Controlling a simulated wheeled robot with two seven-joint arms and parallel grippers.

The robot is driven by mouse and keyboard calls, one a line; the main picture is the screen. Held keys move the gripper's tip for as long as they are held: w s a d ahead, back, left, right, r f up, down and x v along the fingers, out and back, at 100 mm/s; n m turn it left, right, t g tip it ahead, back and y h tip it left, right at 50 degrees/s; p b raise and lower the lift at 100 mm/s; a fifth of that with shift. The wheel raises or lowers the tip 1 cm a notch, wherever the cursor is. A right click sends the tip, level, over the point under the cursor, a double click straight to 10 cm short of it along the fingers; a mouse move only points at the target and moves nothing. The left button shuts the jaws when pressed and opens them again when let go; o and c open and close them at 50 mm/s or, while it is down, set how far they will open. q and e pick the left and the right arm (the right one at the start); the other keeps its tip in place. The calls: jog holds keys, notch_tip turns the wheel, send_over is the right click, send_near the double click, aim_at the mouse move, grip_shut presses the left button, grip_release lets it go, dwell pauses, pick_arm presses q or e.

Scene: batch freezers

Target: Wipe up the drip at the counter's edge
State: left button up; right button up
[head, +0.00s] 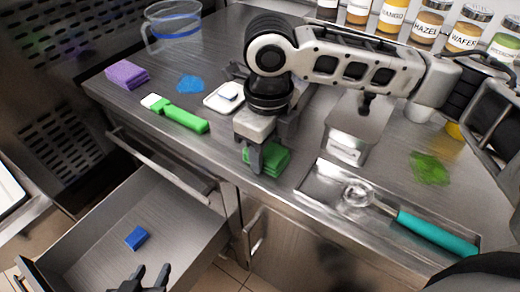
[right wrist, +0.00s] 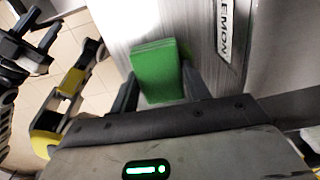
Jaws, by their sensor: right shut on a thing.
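My right gripper (head: 266,146) is shut on a folded green cloth (head: 274,162) at the counter's front edge. In the right wrist view the green cloth (right wrist: 158,70) sits between both dark fingers. Whether it touches the counter is hard to tell. A blue spill (head: 190,84) lies on the counter at the left, and a green spill (head: 430,168) lies at the right. No drip shows at the edge beside the cloth; any under the cloth or gripper is hidden. My left gripper (head: 152,270) is low over the open drawer, empty, its fingers apart.
A purple cloth (head: 127,74), a green-and-white brush or scraper (head: 176,114), a small white dish (head: 224,98) and a clear jug (head: 172,28) stand left. A metal bin (head: 345,145) and a tray (head: 330,190) with a teal-handled scoop (head: 436,232) are right. The open drawer (head: 90,245) holds a blue block (head: 137,238).

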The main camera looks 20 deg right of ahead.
jog(key=shift+w+d+f+p, duration=0.1)
jog(key=shift+w+d+p, duration=0.35)
jog(key=shift+w+d, duration=0.4)
jog(key=shift+w+d+p, duration=0.4)
jog(key=shift+w+d, duration=0.15)
jog(key=shift+d, duration=0.45)
jog(key=shift+p, duration=0.7)
jog(key=shift+s+a+p, duration=0.6)
jog(key=shift+a+p, duration=0.1)
jog(key=shift+p, duration=0.1)
jog(key=shift+s+a+p, duration=0.55)
jog(key=shift+a, duration=0.2)
jog(key=shift+s+a+p, duration=0.55)
jog(key=shift+a, duration=0.15)
jog(key=shift+s+a+p, duration=0.35)
jog(key=shift+s+a, duration=0.1)
jog(key=shift+a, duration=0.15)
jog(key=shift+s+a+f, duration=0.15)
jog(key=shift+s+a, duration=0.05)
jog(key=shift+s, duration=0.05)
notch_tip(320, 180, up, 2)
jog(key=shift+w+r+p, duration=0.1)
jog(key=shift+p, duration=0.35)
jog(key=shift+r, duration=2)
